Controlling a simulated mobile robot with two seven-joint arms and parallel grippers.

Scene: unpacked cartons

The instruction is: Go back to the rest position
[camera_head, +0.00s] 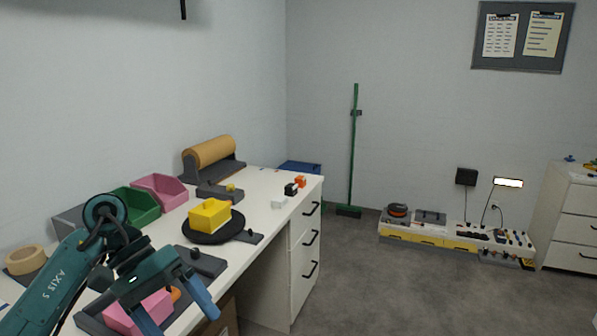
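My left gripper (184,322) is on a teal arm that comes in from the lower left. Its two blue fingers are spread apart and point down over the near end of the white desk (262,207). My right gripper is out of view.
A yellow bin (210,214) stands on a black round plate (222,233). Green (142,207) and pink (160,190) bins line the wall, with a brown paper roll (209,152) behind. Grey floor (400,285) is clear right of the desk. A low equipment bench (440,237) stands farther back.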

